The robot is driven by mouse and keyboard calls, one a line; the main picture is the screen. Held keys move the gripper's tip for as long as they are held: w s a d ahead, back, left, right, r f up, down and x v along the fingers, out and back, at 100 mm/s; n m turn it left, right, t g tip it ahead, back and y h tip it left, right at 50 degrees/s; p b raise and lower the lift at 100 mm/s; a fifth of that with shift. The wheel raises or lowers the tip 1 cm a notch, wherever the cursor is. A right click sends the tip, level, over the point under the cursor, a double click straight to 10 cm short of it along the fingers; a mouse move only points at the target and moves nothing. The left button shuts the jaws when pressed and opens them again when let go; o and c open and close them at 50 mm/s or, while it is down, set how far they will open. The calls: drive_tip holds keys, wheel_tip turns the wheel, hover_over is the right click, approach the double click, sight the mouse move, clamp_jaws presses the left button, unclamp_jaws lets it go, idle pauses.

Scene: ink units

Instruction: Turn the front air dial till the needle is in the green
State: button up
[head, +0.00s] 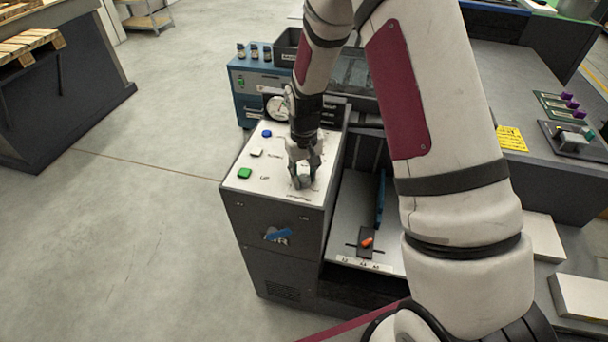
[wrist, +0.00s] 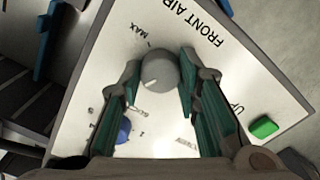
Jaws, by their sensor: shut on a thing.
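The front air dial (wrist: 158,70) is a round grey knob with a pale mark on its rim, on a white panel (wrist: 243,75) lettered "FRONT AIR" and "MAX" in the wrist view. My gripper (wrist: 160,72) has its green-padded fingers on both sides of the dial, shut on it. In the head view my gripper (head: 302,178) points down at the front right of the panel and mostly hides the dial. A round white gauge (head: 278,108) stands behind the panel, partly covered by my arm. Its needle is too small to read.
A green button (head: 244,173), a white control (head: 256,153) and a blue button (head: 266,133) sit left of my gripper. A blue lever (head: 278,234) is on the cabinet front. A tray with an orange knob (head: 367,242) lies to the right.

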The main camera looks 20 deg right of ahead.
sight(304, 178)
drive_tip(key=o, duration=1.2)
wheel_tip(304, 178, up, 12)
drive_tip(key=shift+f, duration=0.1)
idle(1.6)
drive_tip(key=s+r+t, duration=0.1)
drive_tip(key=s+r, duration=0.4)
drive_tip(key=r, duration=0.3)
drive_tip(key=s+r+t, duration=0.2)
drive_tip(key=s+r, duration=0.3)
drive_tip(key=r, duration=0.3)
drive_tip(key=shift+s+r+t, duration=0.45)
drive_tip(key=shift+s+r, duration=0.5)
drive_tip(key=shift+s, duration=1.7)
drive_tip(key=shift+s+r+t, duration=0.4)
drive_tip(key=shift+s+r, duration=0.55)
drive_tip(key=shift+s, duration=1.7)
drive_tip(key=shift+s+r+t, duration=0.45)
drive_tip(key=shift+s+r, duration=0.5)
drive_tip(key=shift+s, duration=1.7)
